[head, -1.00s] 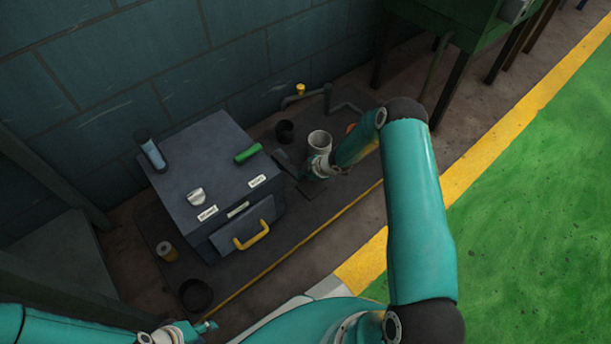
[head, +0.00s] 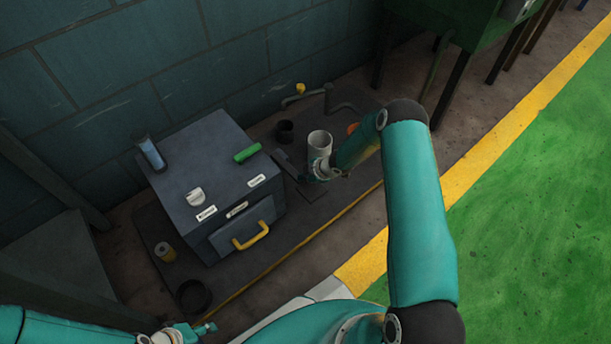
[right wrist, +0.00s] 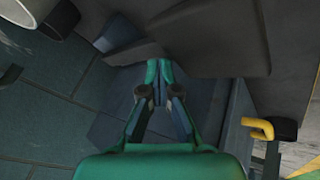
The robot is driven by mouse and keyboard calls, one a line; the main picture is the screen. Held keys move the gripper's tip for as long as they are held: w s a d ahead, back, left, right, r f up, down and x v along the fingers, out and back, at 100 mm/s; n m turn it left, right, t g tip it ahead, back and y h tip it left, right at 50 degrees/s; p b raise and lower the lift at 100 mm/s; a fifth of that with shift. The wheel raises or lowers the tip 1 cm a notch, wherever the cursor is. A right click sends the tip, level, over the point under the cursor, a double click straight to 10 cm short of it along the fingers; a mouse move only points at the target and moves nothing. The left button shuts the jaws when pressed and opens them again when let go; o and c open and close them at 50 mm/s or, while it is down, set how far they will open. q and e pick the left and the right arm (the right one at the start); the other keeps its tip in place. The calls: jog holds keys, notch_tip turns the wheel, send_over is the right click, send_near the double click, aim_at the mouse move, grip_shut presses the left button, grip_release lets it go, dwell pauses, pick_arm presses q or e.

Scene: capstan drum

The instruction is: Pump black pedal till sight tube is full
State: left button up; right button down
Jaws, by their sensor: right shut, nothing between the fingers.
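The sight tube (head: 152,154) is a clear, bluish cylinder standing at the back left of the dark grey box (head: 218,165). Its fill level is too small to read. A dark flat piece (head: 285,163), apparently the black pedal, is beside the box's right side and partly hidden. My right gripper (head: 306,178) is beside this piece and the white cylinder. In the right wrist view its fingers (right wrist: 158,72) are shut and empty, close to a dark plate; I cannot tell whether they touch it. My left gripper (head: 209,328) is at the bottom left; its jaws are unclear.
The box carries a white knob (head: 195,196), a green handle (head: 247,153) and a yellow drawer handle (head: 250,236). A white cylinder (head: 320,145) and a black cup (head: 285,131) stand to its right. A black ring (head: 194,296) lies front left. Green floor at right is clear.

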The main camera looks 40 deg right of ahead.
jog(key=shift+s+f+b, duration=0.25)
jog(key=shift+f+b, duration=0.5)
jog(key=shift+f, duration=0.05)
jog(key=shift+s+f+b, duration=0.2)
jog(key=shift+f+b, duration=0.55)
jog(key=shift+f, duration=0.05)
dwell(0.9)
jog(key=shift+r, duration=0.1)
jog(key=shift+w+r+p, duration=0.25)
jog(key=shift+r+p, duration=0.8)
jog(key=shift+p, duration=0.05)
jog(key=shift+w+r+p, duration=0.3)
jog(key=shift+r+p, duration=0.7)
jog(key=shift+p, duration=0.05)
jog(key=shift+w+r+p, duration=0.25)
jog(key=shift+r+p, duration=0.8)
jog(key=shift+p, duration=0.05)
jog(key=r+p, duration=0.2)
jog(key=w+r+p, duration=0.1)
jog(key=r+p, duration=0.2)
jog(key=shift+a, duration=0.1)
